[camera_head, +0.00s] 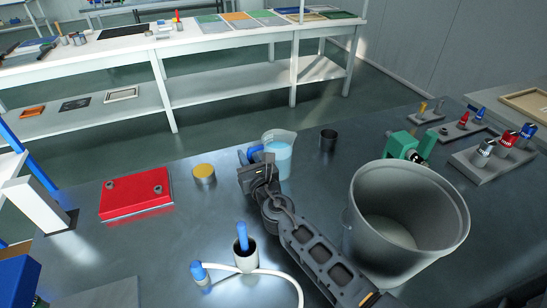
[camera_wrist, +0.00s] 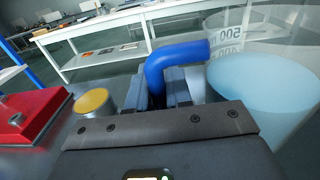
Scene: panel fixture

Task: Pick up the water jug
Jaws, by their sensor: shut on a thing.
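The water jug (camera_head: 283,160) is a clear measuring jug with light blue water and a blue handle. It stands upright on the dark table, or just above it; I cannot tell which. In the wrist view the jug (camera_wrist: 258,85) fills the right side, with scale marks near its top. My gripper (camera_head: 256,160) is at the jug's left side, shut on its blue handle (camera_wrist: 172,56). In the wrist view the two fingers of my gripper (camera_wrist: 165,88) sit on either side of the handle's lower part.
A large grey bucket (camera_head: 362,220) stands at the right. A red box (camera_head: 135,195) and a yellow-topped can (camera_head: 204,174) are at the left. A dark cup (camera_head: 328,140) is behind right. A cup with a blue-handled tool (camera_head: 245,258) and a white hose (camera_head: 285,275) lie in front.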

